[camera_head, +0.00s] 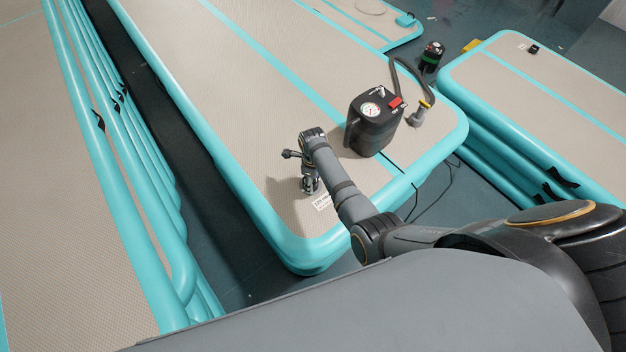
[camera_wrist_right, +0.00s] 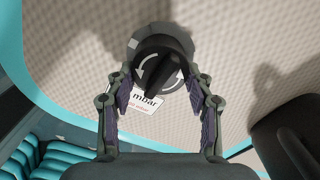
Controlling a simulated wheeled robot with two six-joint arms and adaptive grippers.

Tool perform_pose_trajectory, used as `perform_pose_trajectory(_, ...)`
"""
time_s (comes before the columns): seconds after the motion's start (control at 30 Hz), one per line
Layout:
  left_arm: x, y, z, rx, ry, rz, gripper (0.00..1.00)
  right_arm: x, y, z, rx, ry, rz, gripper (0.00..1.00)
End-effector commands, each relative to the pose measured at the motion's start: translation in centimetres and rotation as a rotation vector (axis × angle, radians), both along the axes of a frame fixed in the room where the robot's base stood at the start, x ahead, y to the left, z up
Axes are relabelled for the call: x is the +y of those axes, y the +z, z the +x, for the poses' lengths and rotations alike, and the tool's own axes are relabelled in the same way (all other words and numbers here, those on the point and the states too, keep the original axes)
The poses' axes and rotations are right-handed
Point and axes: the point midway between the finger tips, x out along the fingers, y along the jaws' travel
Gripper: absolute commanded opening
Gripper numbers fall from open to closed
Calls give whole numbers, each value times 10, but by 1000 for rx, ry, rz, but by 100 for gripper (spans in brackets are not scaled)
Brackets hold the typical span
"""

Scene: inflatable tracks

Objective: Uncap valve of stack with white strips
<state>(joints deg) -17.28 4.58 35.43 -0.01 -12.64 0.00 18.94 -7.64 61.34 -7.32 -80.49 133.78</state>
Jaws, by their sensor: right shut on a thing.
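The middle inflatable stack (camera_head: 250,185) has a beige top with turquoise edges and a turquoise stripe; I cannot make out white strips on it. My right gripper (camera_head: 310,187) points down at its near end. In the wrist view, the right gripper (camera_wrist_right: 159,88) is shut on a dark round valve cap (camera_wrist_right: 160,58) with pale arrows, one finger on each side. The cap sits over a grey valve ring (camera_wrist_right: 133,45) on the beige surface. In the head view the gripper mostly hides the valve. My left gripper is out of view.
A white label (camera_head: 322,203) lies beside the valve. A black pump (camera_head: 372,125) with a gauge and hose stands behind it, its hose reaching a grey fitting (camera_head: 418,115). Other stacks stand at left (camera_head: 75,200) and right (camera_head: 560,110).

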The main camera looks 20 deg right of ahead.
Motion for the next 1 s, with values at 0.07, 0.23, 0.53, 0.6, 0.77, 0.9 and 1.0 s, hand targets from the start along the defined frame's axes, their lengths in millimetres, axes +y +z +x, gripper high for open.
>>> perform_pose_trajectory(0.07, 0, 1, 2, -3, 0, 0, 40, 0, 0, 0, 0, 3, 0, 22)
perform_pose_trajectory(0.23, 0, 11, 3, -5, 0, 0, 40, -1, 4, 1, 1, 156, 0, 22)
perform_pose_trajectory(0.53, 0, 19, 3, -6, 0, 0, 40, -2, 1, 3, 1, 454, 1, 22)
perform_pose_trajectory(0.6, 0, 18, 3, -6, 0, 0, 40, -2, 0, 3, 1, 458, 1, 22)
perform_pose_trajectory(0.77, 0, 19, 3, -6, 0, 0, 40, -2, 0, 4, 0, 459, 0, 22)
perform_pose_trajectory(0.9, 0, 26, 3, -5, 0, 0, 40, -2, 3, 5, 0, 611, 0, 22)
perform_pose_trajectory(1.0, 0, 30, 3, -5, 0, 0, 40, -2, 2, 6, 2, 783, 0, 22)
